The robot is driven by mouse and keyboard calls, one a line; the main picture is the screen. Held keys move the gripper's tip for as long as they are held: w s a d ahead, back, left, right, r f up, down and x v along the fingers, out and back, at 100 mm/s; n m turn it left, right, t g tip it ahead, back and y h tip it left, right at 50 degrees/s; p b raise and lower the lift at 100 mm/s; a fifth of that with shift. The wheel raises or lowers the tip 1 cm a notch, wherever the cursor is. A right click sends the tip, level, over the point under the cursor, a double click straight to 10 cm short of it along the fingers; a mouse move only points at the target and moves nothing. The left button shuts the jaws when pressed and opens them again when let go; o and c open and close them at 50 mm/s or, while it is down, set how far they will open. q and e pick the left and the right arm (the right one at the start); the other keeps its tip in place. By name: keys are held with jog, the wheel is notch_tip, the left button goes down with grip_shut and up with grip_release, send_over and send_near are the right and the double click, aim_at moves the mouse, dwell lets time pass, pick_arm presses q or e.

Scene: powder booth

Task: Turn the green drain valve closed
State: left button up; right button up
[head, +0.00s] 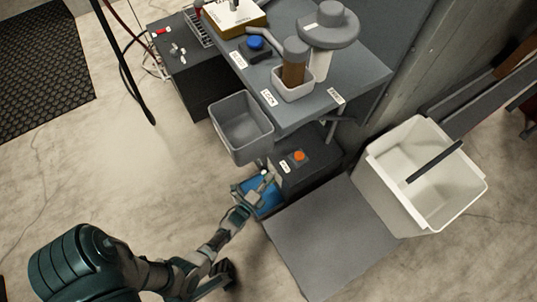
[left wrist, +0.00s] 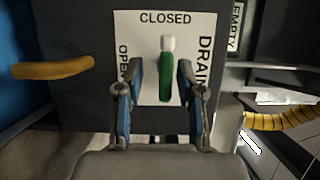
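The green drain valve (left wrist: 165,88) is a green lever with a white tip, in the middle of the left wrist view. It stands upright in the picture, its white tip just below the word CLOSED on the white label plate (left wrist: 150,32). OPEN is printed at the plate's left and DRAIN at its right. My left gripper (left wrist: 161,70) is open, with one blue-padded finger on each side of the lever and a gap to both. In the head view my left gripper (head: 262,186) reaches low beside the dark box (head: 308,170) and hides the valve. My right gripper is not in view.
A blue surface (head: 246,192) lies by the gripper. A grey bin (head: 240,112) hangs above, below the grey table (head: 350,75). A flat grey plate (head: 330,240) and a white bin (head: 385,185) are to the right. Yellow hoses (left wrist: 52,68) flank the plate. Open floor lies left.

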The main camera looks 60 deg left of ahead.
pick_arm(q)
jog(key=v, duration=1.2)
